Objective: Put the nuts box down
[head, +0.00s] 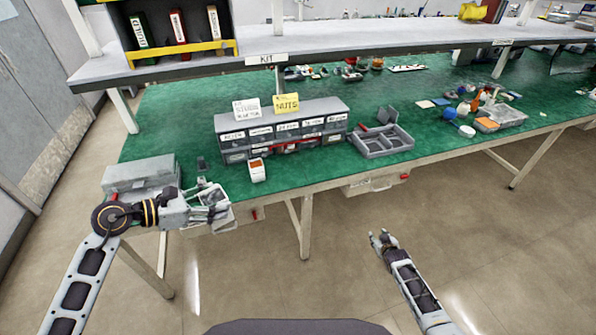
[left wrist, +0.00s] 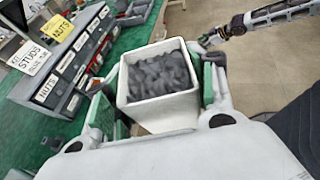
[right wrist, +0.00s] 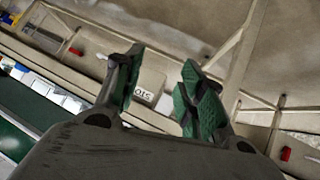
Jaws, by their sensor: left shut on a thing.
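The nuts box (left wrist: 160,108) is a white, open-topped box filled with dark grey nuts in the left wrist view. My left gripper (left wrist: 160,90) is shut on it, with a green-padded finger on each side. My right gripper (head: 380,238) hangs over the floor in front of the bench. In the right wrist view its fingers (right wrist: 160,90) are apart with nothing between them.
A grey drawer unit (head: 282,126) carries a yellow NUTS card (head: 286,103) and a white studs card (head: 246,109). A small orange-and-white box (head: 257,170) stands before it. A grey divided tray (head: 383,141) is to its right. A grey case (head: 141,175) lies at the left.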

